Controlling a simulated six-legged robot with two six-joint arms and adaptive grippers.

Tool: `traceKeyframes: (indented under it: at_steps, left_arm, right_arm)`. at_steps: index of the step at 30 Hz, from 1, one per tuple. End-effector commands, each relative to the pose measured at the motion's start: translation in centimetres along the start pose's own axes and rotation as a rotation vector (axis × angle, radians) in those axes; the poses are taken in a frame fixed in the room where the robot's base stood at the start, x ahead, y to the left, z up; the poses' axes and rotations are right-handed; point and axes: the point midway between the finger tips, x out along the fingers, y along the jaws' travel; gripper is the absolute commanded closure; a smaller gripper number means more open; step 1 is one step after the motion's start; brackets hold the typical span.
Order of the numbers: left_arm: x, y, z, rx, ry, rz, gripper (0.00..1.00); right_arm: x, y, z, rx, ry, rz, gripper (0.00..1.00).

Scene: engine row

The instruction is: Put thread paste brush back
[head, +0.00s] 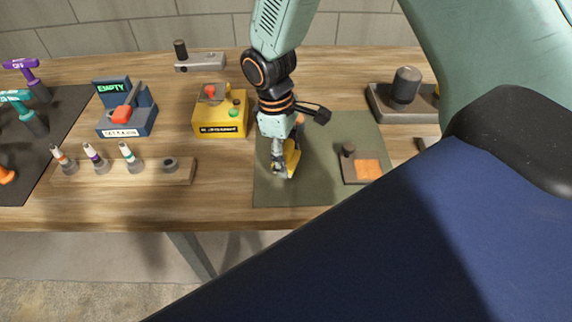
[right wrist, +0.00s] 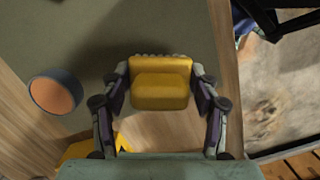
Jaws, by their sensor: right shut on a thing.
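My right gripper (head: 284,168) is low over the left part of the green mat (head: 325,185), shut on a yellow block-like piece (head: 293,157). In the right wrist view the yellow piece (right wrist: 160,82) sits between the two fingers (right wrist: 160,100). The frames do not show bristles, so I cannot tell if it is the brush's handle. A wooden rack (head: 125,175) left of the mat holds several white-stemmed pieces with coloured bands, and a grey socket (head: 170,164) at its right end is empty. My left gripper is out of view.
A dark-rimmed round pot (right wrist: 56,92) with orange inside shows in the right wrist view. A yellow box (head: 219,122) and a blue "EMPTY" device (head: 125,115) stand behind the rack. A small block with an orange pad (head: 368,170) lies on the mat's right.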

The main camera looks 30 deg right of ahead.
Motion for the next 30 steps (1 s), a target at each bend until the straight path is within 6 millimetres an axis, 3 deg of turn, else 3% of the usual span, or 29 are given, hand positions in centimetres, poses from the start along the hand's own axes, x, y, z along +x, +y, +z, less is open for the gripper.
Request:
traceKeyframes:
  at_steps: [7,18,19,26,30]
  left_arm:
    - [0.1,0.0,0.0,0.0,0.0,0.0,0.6]
    - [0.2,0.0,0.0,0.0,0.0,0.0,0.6]
    - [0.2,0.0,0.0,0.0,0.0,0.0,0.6]
    - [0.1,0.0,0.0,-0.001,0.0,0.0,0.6]
    - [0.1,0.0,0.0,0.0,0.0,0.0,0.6]
  right_arm:
    - [3.1,-0.1,-0.6,0.0,-0.002,-0.001,0.68]
    - [3.6,-0.1,-0.8,-0.001,0.0,0.001,0.68]
    - [3.6,-0.1,-0.8,0.0,0.0,0.001,0.37]
    - [3.5,-0.1,-0.8,0.0,-0.001,0.0,0.17]
    - [3.5,-0.1,-0.8,0.0,-0.001,0.0,0.16]
